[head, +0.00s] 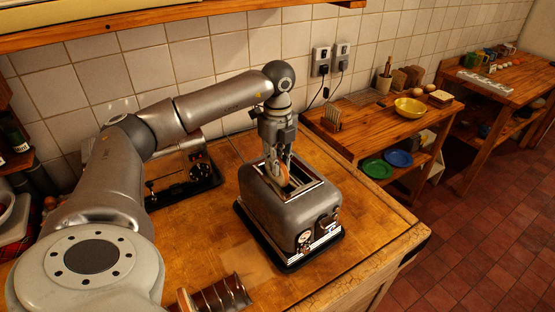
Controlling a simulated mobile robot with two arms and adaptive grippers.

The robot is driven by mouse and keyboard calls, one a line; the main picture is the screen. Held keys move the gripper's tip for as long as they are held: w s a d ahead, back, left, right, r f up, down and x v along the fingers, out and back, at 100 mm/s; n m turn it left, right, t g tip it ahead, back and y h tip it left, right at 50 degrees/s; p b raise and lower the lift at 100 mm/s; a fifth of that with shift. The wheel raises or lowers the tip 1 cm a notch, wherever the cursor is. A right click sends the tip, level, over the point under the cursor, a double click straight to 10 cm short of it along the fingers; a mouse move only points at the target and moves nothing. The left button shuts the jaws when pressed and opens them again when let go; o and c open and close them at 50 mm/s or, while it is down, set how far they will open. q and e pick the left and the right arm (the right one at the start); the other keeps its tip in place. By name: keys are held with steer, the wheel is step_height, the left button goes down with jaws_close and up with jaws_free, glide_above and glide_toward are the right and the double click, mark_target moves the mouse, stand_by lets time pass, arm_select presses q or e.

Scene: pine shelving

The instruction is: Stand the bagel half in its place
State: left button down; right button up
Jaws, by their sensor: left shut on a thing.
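The bagel half (284,174) is a small tan-orange piece at the top of the grey metal toaster (280,212). My left gripper (278,168) points down over the toaster and is shut on the bagel half. The bagel half is roughly upright at the toaster's long top opening (303,188). Its lower edge is partly hidden, so I cannot tell how deep it sits in the slot. The toaster stands on a dark base on the wooden counter. My right gripper is not in view.
A dark appliance (184,178) stands left of the toaster, behind my left arm. A toast rack (331,117), a yellow bowl (409,108) and plates are on the shelving to the right. Bare counter (375,225) lies right of the toaster.

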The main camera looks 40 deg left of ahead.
arm_select(q)
steer(key=shift+f+b, duration=0.65)
steer(key=shift+f, duration=0.4)
steer(key=c, duration=0.8)
jaws_free()
steer(key=shift+r, duration=0.1)
steer(key=shift+r+p, duration=3.1)
steer(key=shift+r, duration=0.85)
steer(key=shift+f, duration=0.1)
